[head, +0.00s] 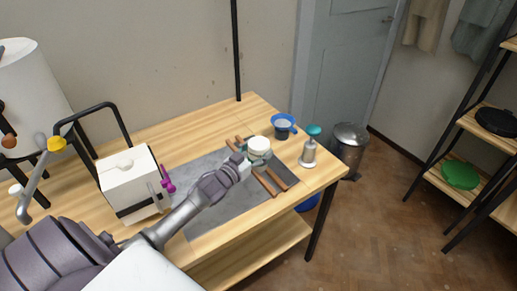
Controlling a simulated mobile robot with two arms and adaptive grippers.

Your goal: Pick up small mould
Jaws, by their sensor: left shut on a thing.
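The small mould looks to be the round white piece (259,146) at the tip of my left arm in the head view. My left gripper (246,161) reaches over the grey mat (215,222) from the left and is shut on this piece. The fingers are small in the picture and partly hidden, and I cannot tell whether the piece is clear of the mat. My right gripper is not in view.
Brown-handled tools (272,187) lie beside the held piece. A blue jug (283,127) and a teal-topped dispenser (311,148) stand at the table's right. A white box (130,177) stands left. A bin (351,140) is beyond the table (310,185).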

